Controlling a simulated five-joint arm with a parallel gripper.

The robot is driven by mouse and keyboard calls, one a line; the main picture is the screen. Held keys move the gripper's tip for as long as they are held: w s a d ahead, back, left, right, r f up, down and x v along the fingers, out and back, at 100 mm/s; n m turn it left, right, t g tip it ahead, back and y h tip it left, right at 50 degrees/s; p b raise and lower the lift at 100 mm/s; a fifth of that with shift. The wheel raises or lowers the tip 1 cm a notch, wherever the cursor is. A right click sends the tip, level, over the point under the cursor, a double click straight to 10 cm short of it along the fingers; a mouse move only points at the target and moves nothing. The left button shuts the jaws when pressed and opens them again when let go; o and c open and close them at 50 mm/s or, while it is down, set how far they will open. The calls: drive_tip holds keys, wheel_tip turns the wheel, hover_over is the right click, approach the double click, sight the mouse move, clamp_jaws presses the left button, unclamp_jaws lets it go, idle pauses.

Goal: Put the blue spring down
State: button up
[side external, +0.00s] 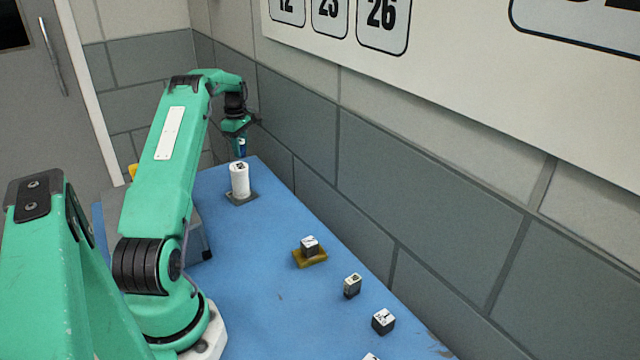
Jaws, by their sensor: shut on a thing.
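My gripper (239,143) is at the far end of the blue table (262,285), pointing down. It is shut on the blue spring (242,148), a small dark blue piece mostly hidden between the jaws. The spring is just above a white cylinder (239,182) with a dark mark on its top. At this size I cannot tell whether the spring touches the cylinder.
The cylinder stands on a grey square plate (246,198). A dark block with a white top (310,244) sits on a yellow pad (309,259). More small blocks (352,285) (383,322) lie nearer. A grey wall (430,215) runs along the right. The table's middle is clear.

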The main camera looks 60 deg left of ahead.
drive_tip(key=shift+f, duration=2.45)
drive_tip(key=shift+f, duration=0.15)
drive_tip(key=o, duration=1)
wheel_tip(320, 180, up, 12)
drive_tip(key=shift+r, duration=0.15)
